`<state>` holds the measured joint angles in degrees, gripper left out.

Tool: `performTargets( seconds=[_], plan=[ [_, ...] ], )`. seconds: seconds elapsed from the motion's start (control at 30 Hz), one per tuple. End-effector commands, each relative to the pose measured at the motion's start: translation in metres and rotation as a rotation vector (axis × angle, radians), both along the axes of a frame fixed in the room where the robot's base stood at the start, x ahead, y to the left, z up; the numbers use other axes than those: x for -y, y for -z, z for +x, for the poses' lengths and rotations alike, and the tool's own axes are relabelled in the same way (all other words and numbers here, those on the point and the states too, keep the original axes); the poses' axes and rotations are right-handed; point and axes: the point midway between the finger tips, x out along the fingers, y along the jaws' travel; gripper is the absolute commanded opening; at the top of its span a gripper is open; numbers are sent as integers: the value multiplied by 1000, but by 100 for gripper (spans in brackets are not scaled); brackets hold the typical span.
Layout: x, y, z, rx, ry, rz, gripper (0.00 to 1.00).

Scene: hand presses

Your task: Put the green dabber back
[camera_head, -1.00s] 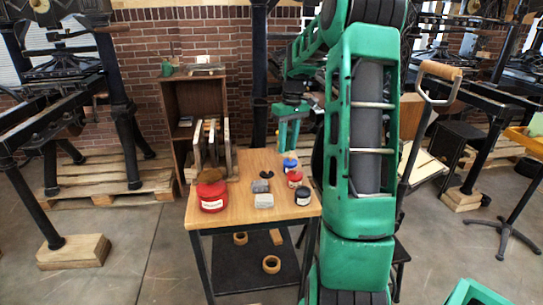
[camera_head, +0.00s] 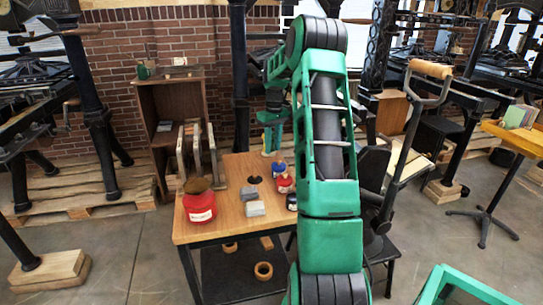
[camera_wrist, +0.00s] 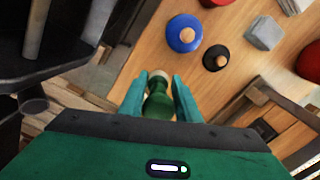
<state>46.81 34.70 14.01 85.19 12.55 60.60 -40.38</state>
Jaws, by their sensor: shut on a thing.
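My gripper (camera_wrist: 159,78) is shut on the green dabber (camera_wrist: 157,105), which stands between the two teal fingers in the wrist view. The dabber has a rounded dark green body and a pale end. In the head view my gripper (camera_head: 272,139) is just beyond the far edge of the wooden table (camera_head: 228,172). The dabber is too small to make out there.
A wooden cabinet (camera_head: 147,108) stands behind at left. Presses stand on both sides. The table's front right has bare room.

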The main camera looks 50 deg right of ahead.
Motion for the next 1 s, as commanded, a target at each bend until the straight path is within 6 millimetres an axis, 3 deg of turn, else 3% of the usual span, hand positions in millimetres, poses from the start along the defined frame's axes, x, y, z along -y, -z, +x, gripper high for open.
performTargets(
  seconds=[0.23,0.5,0.83,0.87,0.9,0.93,1.0],
  plan=[
    [9,11,3,-1,3,1,10],
    [8,43,3,-1,1,1,10],
    [8,46,3,0,2,0,10],
    [8,47,3,0,2,0,32],
    [8,46,3,0,2,0,42],
    [8,46,3,0,2,0,49],
    [8,46,3,0,2,0,49]
  ],
)
